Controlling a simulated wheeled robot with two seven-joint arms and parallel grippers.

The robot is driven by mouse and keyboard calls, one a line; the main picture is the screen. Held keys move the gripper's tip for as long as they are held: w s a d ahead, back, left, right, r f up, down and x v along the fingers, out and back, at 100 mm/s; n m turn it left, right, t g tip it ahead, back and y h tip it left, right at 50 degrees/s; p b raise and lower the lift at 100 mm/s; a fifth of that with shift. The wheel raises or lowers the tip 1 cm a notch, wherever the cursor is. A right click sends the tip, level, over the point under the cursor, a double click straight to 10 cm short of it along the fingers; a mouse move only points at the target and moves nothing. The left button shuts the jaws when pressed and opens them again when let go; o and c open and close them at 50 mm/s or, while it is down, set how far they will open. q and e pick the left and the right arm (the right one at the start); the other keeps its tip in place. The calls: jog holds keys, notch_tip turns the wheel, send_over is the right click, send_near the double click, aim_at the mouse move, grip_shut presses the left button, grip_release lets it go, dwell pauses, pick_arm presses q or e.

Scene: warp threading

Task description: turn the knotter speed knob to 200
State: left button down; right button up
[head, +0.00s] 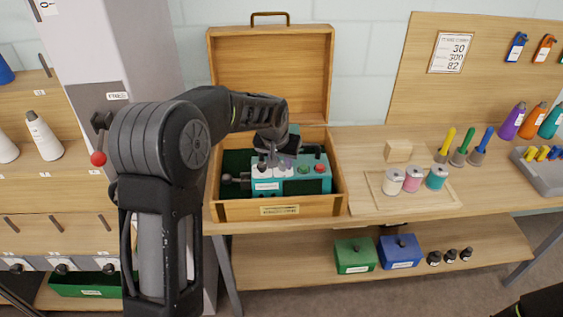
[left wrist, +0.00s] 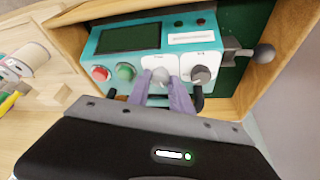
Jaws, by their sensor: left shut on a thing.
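The teal knotter (head: 322,184) sits inside an open wooden case, with a white panel carrying two knobs. My left gripper (head: 272,158) reaches down over it from above. In the left wrist view, my left gripper (left wrist: 160,84) has its two grey fingers on either side of a pale round knob (left wrist: 160,75) and is shut on it. A second grey knob (left wrist: 200,74) stands beside it, clear of the fingers. The knob lettering and the dark display (left wrist: 128,38) are too small or dim to read. My right gripper does not show.
The wooden case (head: 237,210) walls the knotter in, its lid raised behind. A lever with a ball end (left wrist: 262,54) sticks out at the knotter's side. Red (left wrist: 101,74) and green (left wrist: 125,71) buttons lie near the knobs. A card with numbers (head: 452,53) hangs on the board.

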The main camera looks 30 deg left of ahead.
pick_arm(q)
jog(key=n, duration=0.2)
jog(key=n+y+b, duration=0.1)
jog(key=n, duration=0.1)
jog(key=shift+w+d+f+y, duration=0.1)
jog(key=shift+d+y, duration=0.1)
jog(key=shift+y, duration=0.1)
jog(key=shift+n+g+y+b, duration=0.5)
jog(key=shift+n+g+b, duration=0.2)
jog(key=shift+n, duration=1)
jog(key=shift+d, duration=0.1)
jog(key=c, duration=1.1)
grip_release()
jog(key=shift+c, duration=0.2)
jog(key=v, duration=0.8)
jog(key=shift+b, duration=0.45)
